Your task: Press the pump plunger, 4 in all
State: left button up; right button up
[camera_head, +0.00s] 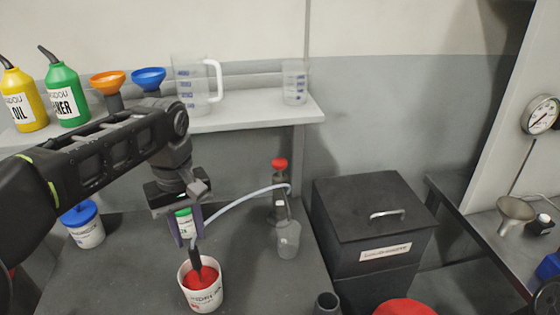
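A white bucket (207,297) with red contents stands on the dark bench at the bottom centre. A black pump (197,262) rises from it, slightly tilted. A pale hose (240,199) curves from near the pump's top to the right, ending above a clear beaker (287,240). My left gripper (186,238) points down just above and slightly left of the pump, its fingers apart. A green and white item (184,221) shows between the fingers; I cannot tell if it is touched or behind them. The gripper partly hides the plunger's top; contact is unclear. My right gripper is not in view.
A blue-lidded tub (84,229) is at left. A dark lidded box (374,221) stands at right. The shelf (255,112) holds bottles, funnels and jugs. A black cup (327,304) is at the front edge.

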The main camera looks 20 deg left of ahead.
pick_arm(q)
grip_shut()
dwell(1.4)
